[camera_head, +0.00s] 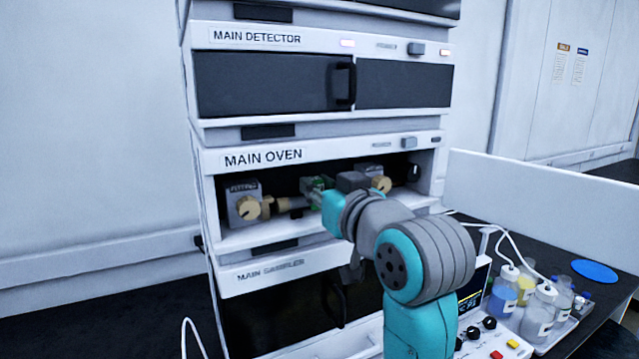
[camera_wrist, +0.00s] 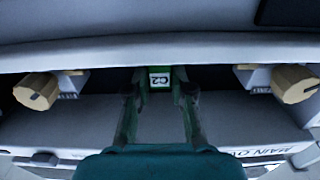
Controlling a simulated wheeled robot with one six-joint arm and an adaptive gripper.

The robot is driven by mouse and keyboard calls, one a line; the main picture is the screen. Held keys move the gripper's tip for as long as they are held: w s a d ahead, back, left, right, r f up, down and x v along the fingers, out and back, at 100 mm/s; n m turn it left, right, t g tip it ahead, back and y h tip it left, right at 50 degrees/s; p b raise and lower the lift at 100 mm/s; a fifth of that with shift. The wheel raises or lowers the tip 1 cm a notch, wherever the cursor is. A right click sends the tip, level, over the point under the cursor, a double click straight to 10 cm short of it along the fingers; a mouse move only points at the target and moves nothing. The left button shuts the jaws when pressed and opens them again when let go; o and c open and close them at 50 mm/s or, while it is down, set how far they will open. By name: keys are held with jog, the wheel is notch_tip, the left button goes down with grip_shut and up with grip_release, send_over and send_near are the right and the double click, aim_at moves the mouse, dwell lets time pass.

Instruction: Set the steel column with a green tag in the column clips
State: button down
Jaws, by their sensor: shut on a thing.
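My gripper (camera_head: 320,188) reaches into the open bay of the main oven (camera_head: 262,160). In the wrist view my gripper (camera_wrist: 160,90) is shut on the steel column, with its green tag (camera_wrist: 160,78) marked C2 between the fingers. A short length of the steel column (camera_head: 296,203) shows left of the gripper in the head view; the rest is hidden or dark. Tan round fittings on grey blocks stand on either side, left (camera_head: 248,206) and right (camera_head: 382,184). They also show in the wrist view, left (camera_wrist: 37,92) and right (camera_wrist: 294,84). Whether the column touches the clips cannot be told.
The main detector (camera_head: 270,80) is above, its dark doors shut. The main sampler (camera_head: 270,272) is below. The oven's roof and front lip lie close around my gripper. Bottles (camera_head: 503,292) and a control box (camera_head: 495,338) stand on the bench at right.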

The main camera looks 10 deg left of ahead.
jog(key=c, duration=0.9)
grip_release()
jog(key=shift+c, duration=0.2)
jog(key=r+v, duration=0.1)
jog(key=v, duration=1.3)
jog(key=shift+f, duration=0.1)
